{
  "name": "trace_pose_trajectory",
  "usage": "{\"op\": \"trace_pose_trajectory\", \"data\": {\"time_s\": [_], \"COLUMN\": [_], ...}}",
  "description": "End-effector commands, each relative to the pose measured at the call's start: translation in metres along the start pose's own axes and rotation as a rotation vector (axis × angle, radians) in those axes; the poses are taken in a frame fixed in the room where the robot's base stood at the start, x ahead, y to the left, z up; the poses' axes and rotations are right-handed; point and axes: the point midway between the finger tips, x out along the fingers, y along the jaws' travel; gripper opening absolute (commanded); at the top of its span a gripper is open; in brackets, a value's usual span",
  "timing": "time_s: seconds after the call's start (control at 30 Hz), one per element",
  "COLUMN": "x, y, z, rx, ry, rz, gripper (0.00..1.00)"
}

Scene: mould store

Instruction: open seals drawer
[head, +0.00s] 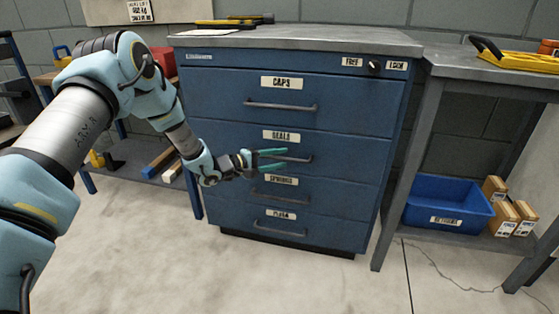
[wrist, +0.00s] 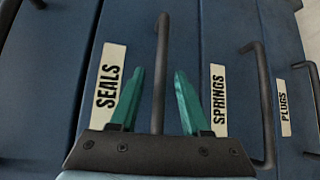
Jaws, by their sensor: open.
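The blue drawer cabinet (head: 300,90) stands in the middle of the head view with its drawers flush. The seals drawer (head: 350,149) is the second from the top, below the caps drawer, and looks shut. Its dark bar handle (wrist: 161,70) runs between the two green fingers of my gripper (wrist: 157,85) in the wrist view. The fingers are open, one on each side of the bar, with a gap to it. In the head view my gripper (head: 286,162) is at the handle's height and covers part of it. Whether the fingertips reach past the bar is hard to tell.
The springs drawer (head: 340,185) and plugs drawer (head: 325,232) lie below, with similar bar handles. A bench (head: 430,120) with a blue bin (head: 448,205) and small boxes stands right. A low shelf (head: 125,165) is at left. The floor in front is clear.

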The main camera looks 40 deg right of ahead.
Motion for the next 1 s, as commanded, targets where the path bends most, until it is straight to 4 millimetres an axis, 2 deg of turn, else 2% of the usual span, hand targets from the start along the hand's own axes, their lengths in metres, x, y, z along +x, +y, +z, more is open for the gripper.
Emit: {"op": "trace_pose_trajectory", "data": {"time_s": [0.37, 0.8, 1.0], "x": [0.0063, 0.0061, 0.006], "y": [0.0, 0.0002, 0.0002], "z": [-0.0001, -0.0002, -0.0003], "rx": [0.0, 0.0, 0.0], "ry": [0.001, 0.001, 0.001], "rz": [0.0, 0.0, 0.0], "gripper": [0.47, 0.0, 0.0]}}
